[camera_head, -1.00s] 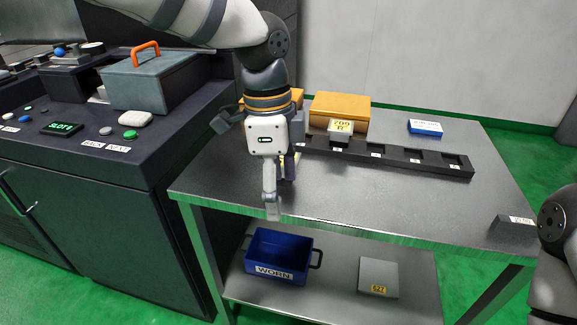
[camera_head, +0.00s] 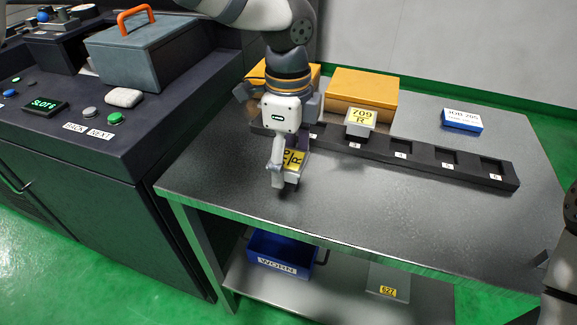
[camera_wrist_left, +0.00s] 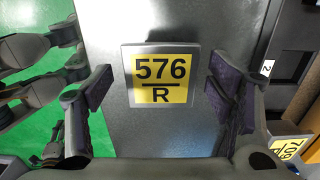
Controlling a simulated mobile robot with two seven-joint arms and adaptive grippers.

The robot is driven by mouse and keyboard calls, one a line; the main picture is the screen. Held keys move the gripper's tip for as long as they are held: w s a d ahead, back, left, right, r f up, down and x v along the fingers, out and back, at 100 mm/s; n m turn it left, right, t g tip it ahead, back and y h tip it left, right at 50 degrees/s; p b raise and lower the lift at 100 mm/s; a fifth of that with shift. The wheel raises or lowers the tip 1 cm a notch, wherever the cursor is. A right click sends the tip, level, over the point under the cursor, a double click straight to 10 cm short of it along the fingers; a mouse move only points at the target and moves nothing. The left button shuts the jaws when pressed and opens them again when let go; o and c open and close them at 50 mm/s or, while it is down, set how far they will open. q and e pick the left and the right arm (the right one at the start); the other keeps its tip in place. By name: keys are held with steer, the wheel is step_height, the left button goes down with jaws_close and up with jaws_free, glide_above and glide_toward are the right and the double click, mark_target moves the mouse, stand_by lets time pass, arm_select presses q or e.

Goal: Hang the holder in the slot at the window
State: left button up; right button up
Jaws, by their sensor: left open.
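A holder with a yellow label "576 R" (camera_wrist_left: 162,78) is between the fingers of my left gripper (camera_wrist_left: 158,95) in the left wrist view. The fingers are open, with a gap on each side of the plate. In the head view, this holder (camera_head: 294,160) is partly hidden behind a finger of my left gripper (camera_head: 284,172), over the left part of the table. Another holder, "709 R" (camera_head: 360,118), sits in the black slotted rack (camera_head: 420,166). The machine's small display (camera_head: 44,105) reads what looks like "SLOT 6".
Orange boxes (camera_head: 362,88) stand behind the rack, with a blue box (camera_head: 462,120) to their right. The metal table (camera_head: 380,215) is clear in front. A blue "WORN" bin (camera_head: 278,250) and a grey plate (camera_head: 388,280) are on the lower shelf. The machine (camera_head: 95,190) stands left.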

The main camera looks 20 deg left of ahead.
arm_select(q)
steer(key=shift+f, duration=0.55)
steer(key=shift+r, duration=0.1)
steer(key=c, duration=1.7)
